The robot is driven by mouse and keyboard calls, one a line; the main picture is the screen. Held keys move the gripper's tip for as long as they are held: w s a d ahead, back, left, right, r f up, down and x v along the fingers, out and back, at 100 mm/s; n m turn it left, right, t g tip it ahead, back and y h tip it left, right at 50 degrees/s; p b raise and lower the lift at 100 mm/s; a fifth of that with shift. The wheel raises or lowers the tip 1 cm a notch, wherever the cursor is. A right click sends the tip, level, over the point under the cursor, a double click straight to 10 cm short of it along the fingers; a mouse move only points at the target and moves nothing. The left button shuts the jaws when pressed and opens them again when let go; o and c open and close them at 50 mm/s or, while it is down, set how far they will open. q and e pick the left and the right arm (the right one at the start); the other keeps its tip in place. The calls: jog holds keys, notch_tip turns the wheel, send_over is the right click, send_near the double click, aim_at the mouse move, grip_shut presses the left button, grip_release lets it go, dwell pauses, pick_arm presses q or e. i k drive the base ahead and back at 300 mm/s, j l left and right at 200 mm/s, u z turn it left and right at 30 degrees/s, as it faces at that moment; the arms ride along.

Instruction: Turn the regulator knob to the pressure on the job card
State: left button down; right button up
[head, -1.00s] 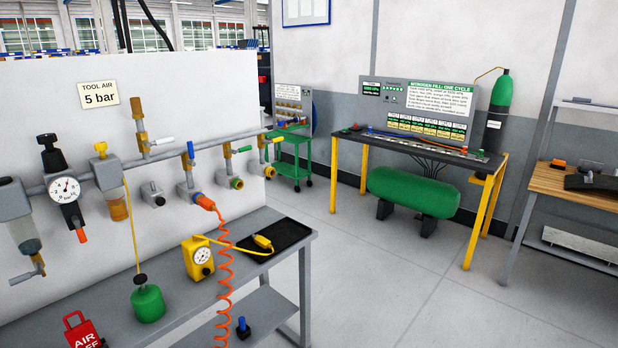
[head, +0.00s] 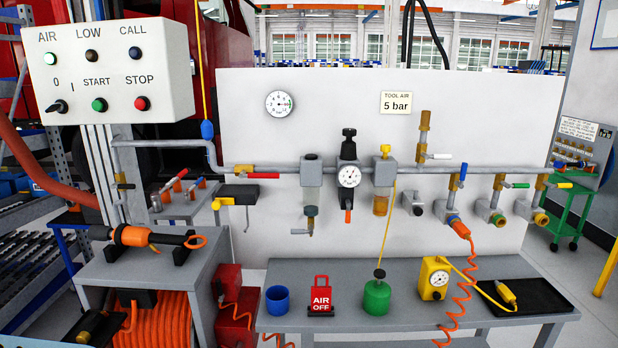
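The regulator (head: 348,175) hangs on the grey air pipe in the middle of the white panel. Its black knob (head: 349,143) is on top, and a small round gauge (head: 348,176) is on its front; the needle reading is too small to tell. The card (head: 396,102) on the panel reads "TOOL AIR 5 bar". A larger round gauge (head: 279,103) is on the panel to the upper left. Neither of my grippers is in view.
A grey bench (head: 410,268) below holds a blue cup (head: 277,300), a red "AIR OFF" tag (head: 320,295), a green bottle (head: 376,297), a yellow gauge (head: 434,278) and a black tray (head: 540,296). A control box (head: 110,70) stands at the left.

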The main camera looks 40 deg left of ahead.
aim_at(349, 133)
jog(key=u, duration=0.95)
